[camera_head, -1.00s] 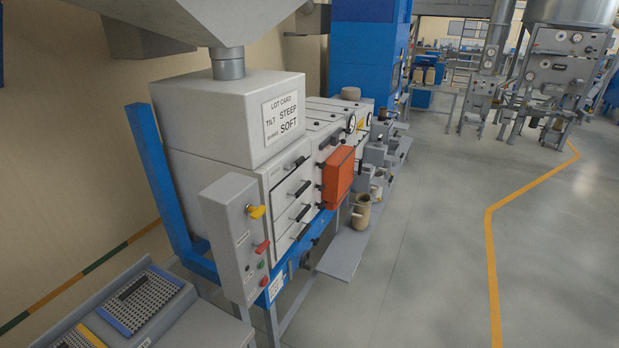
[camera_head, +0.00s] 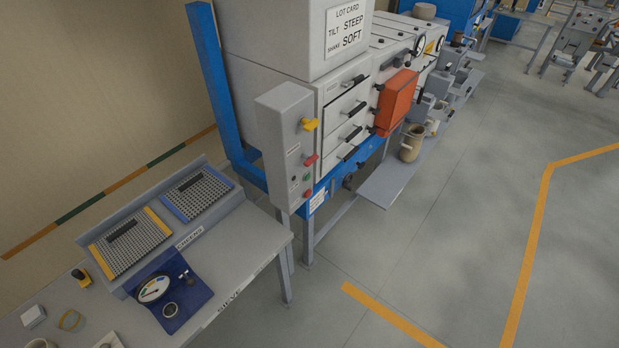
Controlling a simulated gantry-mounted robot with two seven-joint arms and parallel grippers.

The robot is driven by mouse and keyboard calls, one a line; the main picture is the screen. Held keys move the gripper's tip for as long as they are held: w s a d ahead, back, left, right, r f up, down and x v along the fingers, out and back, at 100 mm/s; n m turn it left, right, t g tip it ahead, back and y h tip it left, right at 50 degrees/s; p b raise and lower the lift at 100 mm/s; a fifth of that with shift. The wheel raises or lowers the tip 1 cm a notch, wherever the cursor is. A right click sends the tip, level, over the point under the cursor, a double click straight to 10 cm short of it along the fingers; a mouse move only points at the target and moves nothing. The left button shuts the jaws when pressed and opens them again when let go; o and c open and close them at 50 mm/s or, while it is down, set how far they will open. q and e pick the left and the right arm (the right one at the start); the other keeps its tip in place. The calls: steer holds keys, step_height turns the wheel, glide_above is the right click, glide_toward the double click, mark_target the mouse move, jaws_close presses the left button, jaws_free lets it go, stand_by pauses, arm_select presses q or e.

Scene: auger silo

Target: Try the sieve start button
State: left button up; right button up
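The sieve machine (camera_head: 268,48) stands at the upper middle, white on a blue frame, with several drawers with black handles. A grey control box (camera_head: 282,140) is on its near corner. The box face carries a yellow switch (camera_head: 310,125), a red lever or handle (camera_head: 311,160), a small green button (camera_head: 306,181) and a small red button (camera_head: 307,193). Their labels are too small to read, so I cannot tell which is the start button. Neither of my grippers shows.
A grey bench (camera_head: 240,255) marked SIEVE stands at lower left, holding two perforated trays, yellow-edged (camera_head: 130,243) and blue-edged (camera_head: 197,194), and a dial gauge (camera_head: 153,289) on a blue cloth. An orange box (camera_head: 396,102) juts from the machine. The floor (camera_head: 450,240) at right is clear.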

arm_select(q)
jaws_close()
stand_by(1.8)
